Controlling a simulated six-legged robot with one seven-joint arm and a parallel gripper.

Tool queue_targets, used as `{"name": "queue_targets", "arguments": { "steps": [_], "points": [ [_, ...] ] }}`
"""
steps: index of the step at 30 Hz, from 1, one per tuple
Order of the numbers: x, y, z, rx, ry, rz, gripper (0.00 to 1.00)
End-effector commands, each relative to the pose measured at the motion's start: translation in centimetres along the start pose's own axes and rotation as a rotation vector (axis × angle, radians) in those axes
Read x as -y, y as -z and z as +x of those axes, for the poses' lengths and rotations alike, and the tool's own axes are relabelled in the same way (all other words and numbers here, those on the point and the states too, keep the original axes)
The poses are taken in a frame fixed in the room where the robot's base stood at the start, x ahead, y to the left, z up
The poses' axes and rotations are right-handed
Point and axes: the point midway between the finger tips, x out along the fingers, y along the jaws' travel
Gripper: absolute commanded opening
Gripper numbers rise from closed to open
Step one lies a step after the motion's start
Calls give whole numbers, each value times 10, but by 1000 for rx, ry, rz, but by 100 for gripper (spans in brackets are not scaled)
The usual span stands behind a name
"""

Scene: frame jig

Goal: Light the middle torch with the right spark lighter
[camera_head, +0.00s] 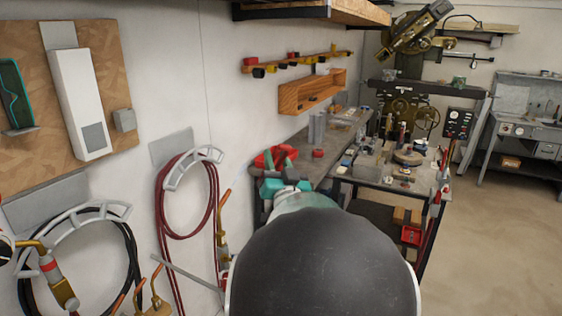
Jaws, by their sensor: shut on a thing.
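A brass torch (58,283) with a red band and a copper neck shows at the lower left, by the coiled black hose. A second brass torch (222,243) hangs beside the coiled red hose. Copper torch tips (155,288) rise at the bottom edge, partly cut off. I cannot tell which torch is the middle one. A thin grey rod (185,272) slants near these tips; I cannot tell what it belongs to. I cannot make out a spark lighter. My dark rounded arm link fills the bottom centre and hides what lies behind it. My gripper is not visible.
The red hose (161,205) and black hose (133,255) hang on wall hooks at left. A workbench (322,160) with a red and teal object (275,158) stands beyond my arm. A shelf (340,12) overhangs above. Open floor (500,240) lies at right.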

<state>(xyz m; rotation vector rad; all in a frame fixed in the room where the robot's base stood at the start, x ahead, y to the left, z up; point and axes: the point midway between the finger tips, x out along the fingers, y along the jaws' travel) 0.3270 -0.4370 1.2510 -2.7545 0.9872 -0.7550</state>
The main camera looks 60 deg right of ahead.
Motion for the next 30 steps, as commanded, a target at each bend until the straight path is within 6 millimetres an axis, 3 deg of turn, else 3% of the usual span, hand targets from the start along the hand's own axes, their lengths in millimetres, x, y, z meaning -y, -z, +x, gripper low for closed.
{"name": "queue_targets", "arguments": {
  "steps": [19, 30],
  "points": [
    [38, -32, 41, 1, 3, 1, 20],
    [51, -41, 53, 0, 1, 0, 20]
  ]
}}
